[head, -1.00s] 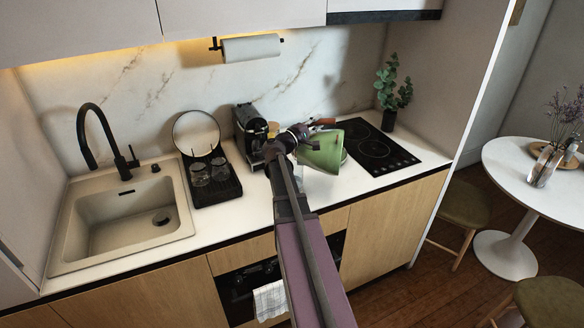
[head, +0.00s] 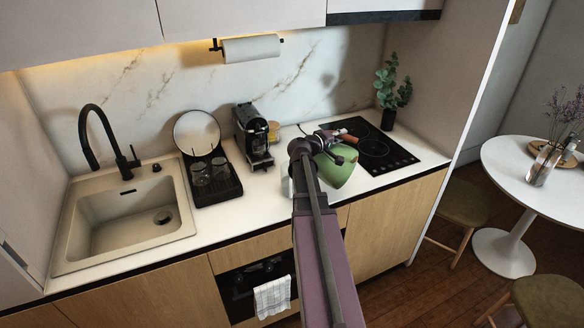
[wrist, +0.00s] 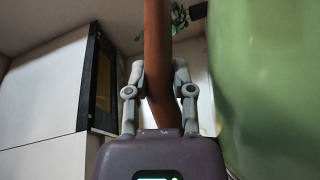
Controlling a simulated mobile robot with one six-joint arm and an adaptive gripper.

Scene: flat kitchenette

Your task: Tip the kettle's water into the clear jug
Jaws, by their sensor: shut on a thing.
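The green kettle (head: 337,170) is held tilted above the right part of the counter, near the hob. Its body also fills the right side of the wrist view (wrist: 268,80). My gripper (wrist: 159,82) is shut on the kettle's brown handle (wrist: 157,40), with a finger on each side of it. In the head view my gripper (head: 328,138) partly covers the kettle. A faint clear shape, perhaps the jug (head: 287,187), shows just left of my arm; most of it is hidden. I cannot see any water or whether the spout is over the jug.
The black hob (head: 375,150) and a potted plant (head: 391,92) are at the right. The coffee machine (head: 253,135) and a drying rack (head: 212,185) with glasses stand left of my arm. The sink (head: 125,218) is farther left. The counter's front edge is clear right of my arm.

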